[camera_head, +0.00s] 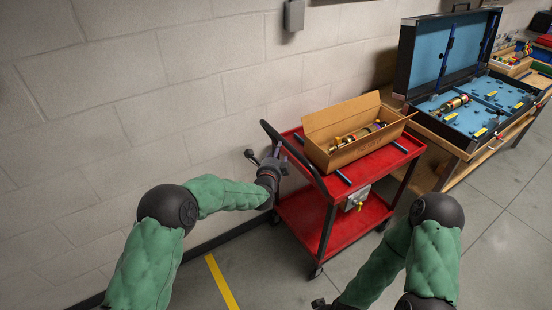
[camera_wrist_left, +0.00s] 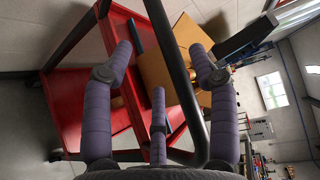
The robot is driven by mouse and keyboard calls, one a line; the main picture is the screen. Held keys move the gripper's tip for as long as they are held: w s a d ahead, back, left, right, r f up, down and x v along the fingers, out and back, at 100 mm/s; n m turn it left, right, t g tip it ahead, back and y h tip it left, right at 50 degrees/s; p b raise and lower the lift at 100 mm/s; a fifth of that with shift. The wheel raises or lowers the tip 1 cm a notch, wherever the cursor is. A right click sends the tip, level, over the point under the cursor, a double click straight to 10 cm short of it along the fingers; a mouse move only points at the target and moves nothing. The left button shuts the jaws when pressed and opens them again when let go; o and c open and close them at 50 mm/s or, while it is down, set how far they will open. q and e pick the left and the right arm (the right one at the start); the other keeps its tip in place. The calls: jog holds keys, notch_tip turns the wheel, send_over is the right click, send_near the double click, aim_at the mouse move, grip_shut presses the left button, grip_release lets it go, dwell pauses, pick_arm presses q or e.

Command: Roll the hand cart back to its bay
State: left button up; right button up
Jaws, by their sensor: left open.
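The red two-shelf hand cart (camera_head: 345,220) stands beside the block wall, its black push handle (camera_head: 300,158) at the left end. My left gripper (camera_head: 280,160) is at this handle. In the left wrist view the handle bar (camera_wrist_left: 180,75) runs between the open purple fingers of my left gripper (camera_wrist_left: 160,65); I cannot tell whether they touch it. The red cart (camera_wrist_left: 75,85) also fills the left of that view. My right gripper (camera_head: 321,303) is low at the bottom edge of the head view, mostly hidden, and its jaws cannot be made out.
An open cardboard box (camera_head: 352,150) with shock absorbers sits on the cart's top shelf. A wooden bench (camera_head: 462,170) with an open blue-lined case (camera_head: 440,60) stands close on the right. A yellow floor line (camera_head: 221,282) lies left of the cart. Grey floor is clear at lower right.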

pick_arm(q)
jog(key=shift+v, duration=1.1)
jog(key=s+a+f+n+g, duration=0.35)
jog(key=s+f+n, duration=0.25)
jog(key=s+f, duration=0.45)
jog(key=s+a+f+n+g, duration=0.2)
jog(key=s+f+n+g, duration=0.4)
jog(key=f, duration=0.8)
jog(key=s+f+n+g, duration=0.2)
jog(key=s+n, duration=0.2)
jog(key=s, duration=0.5)
jog(key=s+a+f+n+g, duration=0.1)
jog(key=s+f+n+g, duration=0.1)
jog(key=s, duration=0.8)
jog(key=s+f+n+g+h, duration=0.1)
jog(key=s+f+n, duration=0.3)
jog(key=s, duration=0.5)
jog(key=shift+s+a+f+n+g, duration=0.35)
jog(key=shift+n+g, duration=0.3)
jog(key=shift+n, duration=0.35)
jog(key=shift+w+r, duration=0.1)
